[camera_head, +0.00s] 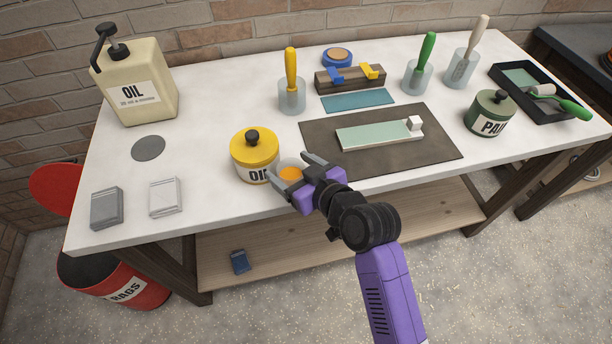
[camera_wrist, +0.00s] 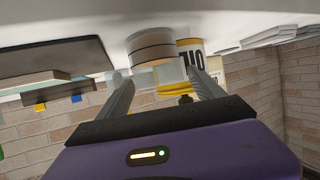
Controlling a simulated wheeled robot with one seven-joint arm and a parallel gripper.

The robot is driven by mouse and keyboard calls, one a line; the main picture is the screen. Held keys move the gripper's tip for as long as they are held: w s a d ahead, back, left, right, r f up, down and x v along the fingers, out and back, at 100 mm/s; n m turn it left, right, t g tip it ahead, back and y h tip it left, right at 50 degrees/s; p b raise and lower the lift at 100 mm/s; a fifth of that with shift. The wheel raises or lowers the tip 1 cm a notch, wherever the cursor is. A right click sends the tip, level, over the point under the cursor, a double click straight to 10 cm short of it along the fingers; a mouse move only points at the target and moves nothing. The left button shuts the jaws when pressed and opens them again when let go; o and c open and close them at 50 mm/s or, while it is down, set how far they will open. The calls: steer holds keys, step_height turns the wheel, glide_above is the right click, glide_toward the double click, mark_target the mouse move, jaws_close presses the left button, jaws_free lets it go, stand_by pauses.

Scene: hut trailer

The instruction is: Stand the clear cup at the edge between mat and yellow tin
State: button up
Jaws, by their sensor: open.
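The clear cup (camera_head: 291,171), with orange contents, stands upright on the white table near its front edge. It is between the yellow oil tin (camera_head: 254,158) on its left and the dark mat (camera_head: 380,163) on its right. My gripper (camera_head: 288,169) is open, with one finger on each side of the cup. In the wrist view the cup (camera_wrist: 153,47) shows between and beyond the fingertips (camera_wrist: 155,72). Whether the fingers touch it I cannot tell. The fingers hide part of the cup in the head view. The tin (camera_wrist: 191,48) shows behind the right finger in the wrist view.
A pale green block (camera_head: 378,136) lies on the mat. Behind are jars with yellow (camera_head: 291,95), green (camera_head: 418,76) and white handles.

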steer(key=b+v, duration=0.1)
steer(key=v, duration=1)
steer(key=shift+s+d+r, duration=0.15)
steer(key=shift+s+d, duration=0.05)
steer(key=shift+s, duration=0.1)
steer(key=s+d+f+m+t+h, duration=0.1)
steer(key=s+d+f+m+h, duration=0.25)
steer(key=s+d, duration=0.3)
steer(key=s+d+f+m+t+h, duration=0.1)
steer(key=s+d+f+m+h, duration=0.1)
steer(key=s+d+f, duration=0.4)
steer(key=s+d+r+m+t+h, duration=0.1)
steer(key=s+r, duration=0.3)
steer(key=s, duration=0.5)
steer(key=s+d+r+m+t+h, duration=0.1)
steer(key=s+d+r, duration=0.3)
steer(key=s, duration=0.6)
steer(key=shift+d+r+h, duration=0.15)
steer(key=shift+d+h, duration=0.15)
steer(key=shift+h, duration=0.25)
